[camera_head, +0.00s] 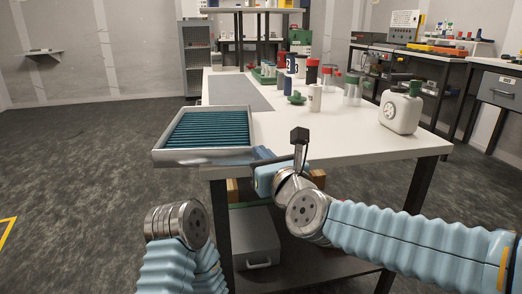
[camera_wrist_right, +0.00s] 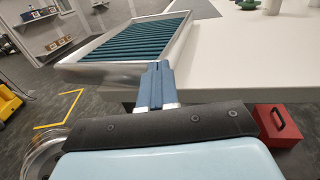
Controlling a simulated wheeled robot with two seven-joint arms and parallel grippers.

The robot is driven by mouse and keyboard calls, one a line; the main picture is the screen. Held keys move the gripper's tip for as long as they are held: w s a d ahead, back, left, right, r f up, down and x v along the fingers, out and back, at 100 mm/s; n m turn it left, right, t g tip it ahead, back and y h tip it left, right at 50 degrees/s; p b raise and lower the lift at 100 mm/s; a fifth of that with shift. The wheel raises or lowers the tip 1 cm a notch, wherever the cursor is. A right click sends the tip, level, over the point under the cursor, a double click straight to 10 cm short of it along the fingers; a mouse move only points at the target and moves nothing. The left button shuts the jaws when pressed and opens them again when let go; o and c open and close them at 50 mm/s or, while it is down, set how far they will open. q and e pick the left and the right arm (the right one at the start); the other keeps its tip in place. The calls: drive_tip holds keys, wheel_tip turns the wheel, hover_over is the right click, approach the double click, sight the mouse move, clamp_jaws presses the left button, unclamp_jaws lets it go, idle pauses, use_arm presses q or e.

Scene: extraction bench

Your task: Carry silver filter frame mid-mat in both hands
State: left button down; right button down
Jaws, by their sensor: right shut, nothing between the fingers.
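The silver filter frame (camera_head: 203,155), with dark teal pleats inside, lies at the near left corner of the white bench and juts out past its edge. It also shows in the right wrist view (camera_wrist_right: 105,73). The grey mat (camera_head: 238,92) lies bare on the bench behind the frame. My right gripper (camera_head: 263,153) is at the frame's near right corner, its blue fingers together. In the right wrist view the shut fingers (camera_wrist_right: 157,85) point at that corner; I cannot tell if they touch it. My left gripper is out of view; only part of that arm shows.
A white jug (camera_head: 401,111) with a green cap stands on the right of the bench. Several jars and bottles, including a clear jar (camera_head: 352,91), stand at the back middle. A grey box (camera_head: 256,240) sits under the bench. The bench's front middle is clear.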

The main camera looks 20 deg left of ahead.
drive_tip(key=shift+w+a, duration=0.3)
drive_tip(key=shift+b+x, duration=0.45)
drive_tip(key=shift+x, duration=0.7)
drive_tip(key=shift+d, duration=0.1)
